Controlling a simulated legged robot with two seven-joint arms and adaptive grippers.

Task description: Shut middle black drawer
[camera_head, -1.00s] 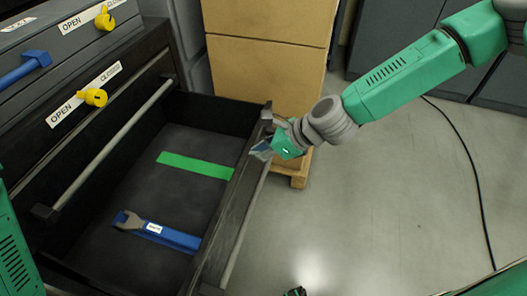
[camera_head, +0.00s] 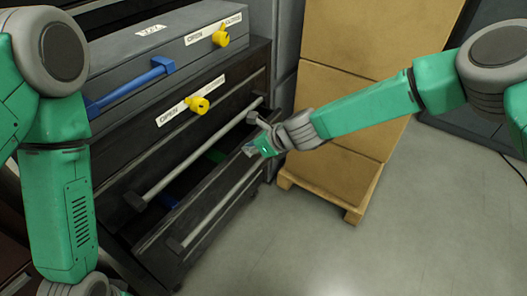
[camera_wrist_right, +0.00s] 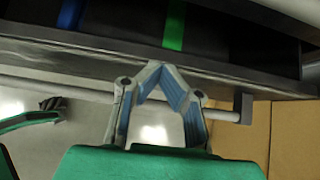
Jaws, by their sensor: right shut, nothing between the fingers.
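Inside the drawer are a green strip (camera_wrist_right: 174,25) and a blue strip (camera_wrist_right: 70,14). Above are a closed black drawer with a yellow knob (camera_head: 197,104) and a grey drawer with a blue handle (camera_head: 130,84). Cardboard boxes (camera_head: 345,90) stand on a pallet behind my right arm.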

